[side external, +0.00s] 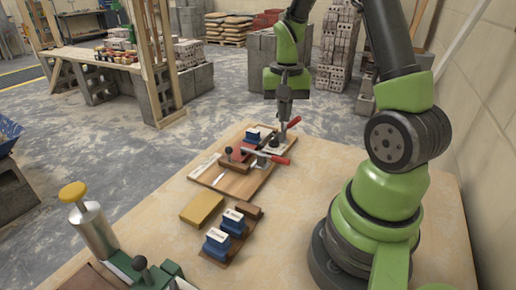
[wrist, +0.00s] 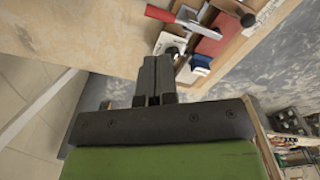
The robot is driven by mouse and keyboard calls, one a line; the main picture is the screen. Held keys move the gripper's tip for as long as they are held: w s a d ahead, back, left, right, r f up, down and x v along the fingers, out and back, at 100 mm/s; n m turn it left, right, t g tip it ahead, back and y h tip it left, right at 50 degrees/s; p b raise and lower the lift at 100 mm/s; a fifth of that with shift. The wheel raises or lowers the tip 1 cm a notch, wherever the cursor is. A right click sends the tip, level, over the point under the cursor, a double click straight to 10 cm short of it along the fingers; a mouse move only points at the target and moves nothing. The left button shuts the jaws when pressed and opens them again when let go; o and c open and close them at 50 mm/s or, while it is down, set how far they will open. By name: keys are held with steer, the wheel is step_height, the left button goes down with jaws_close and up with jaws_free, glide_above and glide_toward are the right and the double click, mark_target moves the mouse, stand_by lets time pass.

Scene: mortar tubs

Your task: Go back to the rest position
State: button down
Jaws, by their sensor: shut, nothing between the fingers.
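My gripper (side external: 284,118) is above the far right part of the wooden board (side external: 241,186) in the side view, beside a red-handled clamp. In the wrist view my gripper (wrist: 154,62) has its dark fingers together and holds nothing. Whether its tips touch anything cannot be told from the side view. On the board are a red-brown block (side external: 238,158), a blue-and-white tub (side external: 253,135) and two red-handled toggle clamps, one with its handle (side external: 269,156) lying across the board. The block (wrist: 212,42) and a red clamp handle (wrist: 160,14) also show in the wrist view.
On the table's near side lie a yellow sponge-like block (side external: 202,209) and a brown rack (side external: 214,252) with blue tubs (side external: 217,241). A metal cylinder with a yellow cap (side external: 91,226) stands at the lower left.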

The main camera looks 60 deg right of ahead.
steer(key=s+a+r+n+t, duration=0.1)
steer(key=a+r+n+t, duration=0.3)
steer(key=a+r, duration=0.7)
steer(key=s+a+r+n+t+y, duration=0.2)
steer(key=s+a+r+n+t, duration=0.1)
steer(key=s+a, duration=0.4)
steer(key=shift+s+a+r+n, duration=0.3)
steer(key=shift+a+r+n, duration=0.2)
steer(key=shift+a, duration=0.05)
